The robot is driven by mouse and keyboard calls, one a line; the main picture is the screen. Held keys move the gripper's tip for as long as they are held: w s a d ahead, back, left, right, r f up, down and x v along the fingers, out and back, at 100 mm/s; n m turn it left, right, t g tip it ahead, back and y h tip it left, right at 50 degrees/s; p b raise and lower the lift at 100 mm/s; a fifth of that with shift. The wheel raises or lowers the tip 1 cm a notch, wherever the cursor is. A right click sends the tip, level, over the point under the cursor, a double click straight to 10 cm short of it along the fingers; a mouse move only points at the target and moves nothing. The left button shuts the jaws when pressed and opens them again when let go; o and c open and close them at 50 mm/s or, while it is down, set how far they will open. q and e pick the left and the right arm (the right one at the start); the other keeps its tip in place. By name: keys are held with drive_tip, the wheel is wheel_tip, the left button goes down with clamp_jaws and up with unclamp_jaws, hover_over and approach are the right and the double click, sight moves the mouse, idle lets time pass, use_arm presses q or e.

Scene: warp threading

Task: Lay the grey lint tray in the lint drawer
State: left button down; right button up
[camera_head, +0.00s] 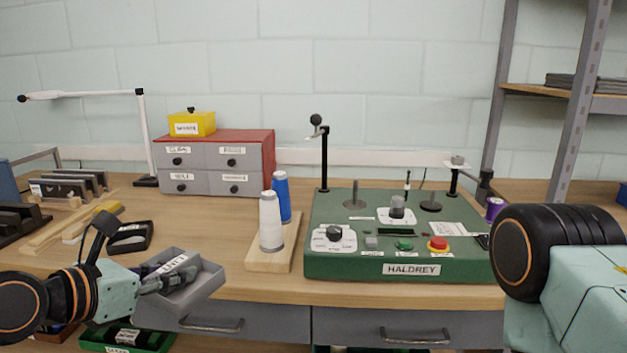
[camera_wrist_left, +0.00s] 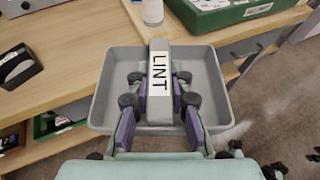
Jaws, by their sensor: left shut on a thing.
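The grey lint tray (camera_head: 208,282) is held at the table's front edge, left of centre. It looks empty and carries a raised grey bar with a LINT label. In the left wrist view the tray (camera_wrist_left: 112,85) fills the middle. My left gripper (camera_head: 163,281) is shut on the bar, with one purple-padded finger on each side; the left wrist view shows this grip (camera_wrist_left: 160,98). Two grey drawer fronts, left (camera_head: 250,322) and right (camera_head: 410,326), sit under the tabletop and look shut. I cannot read which drawer is for lint. My right gripper is out of view.
A green HALDREY machine (camera_head: 412,269) stands at right, beside a wooden board (camera_head: 268,262) with white and blue cones. A small red-topped drawer cabinet (camera_head: 216,137) stands behind. A black holder (camera_head: 131,237) lies left of the tray. A green bin (camera_head: 125,337) is below.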

sight(188, 310)
use_arm(q)
drive_tip(key=s+d+f+m+g+h, duration=0.1)
drive_tip(key=f, duration=0.1)
drive_tip(key=s+d+f+m+g+h, duration=0.1)
drive_tip(key=s+d+f+m+h, duration=0.1)
drive_tip(key=shift+s+f, duration=0.1)
drive_tip(key=shift+s, duration=0.05)
drive_tip(key=s+f+m+g+h, duration=0.1)
drive_tip(key=s+f, duration=0.5)
drive_tip(key=f, duration=0.7)
drive_tip(key=shift+s+d+f+m+g+h, duration=0.2)
drive_tip(key=shift+f+m+g+h, duration=0.1)
drive_tip(key=shift+m+g, duration=0.3)
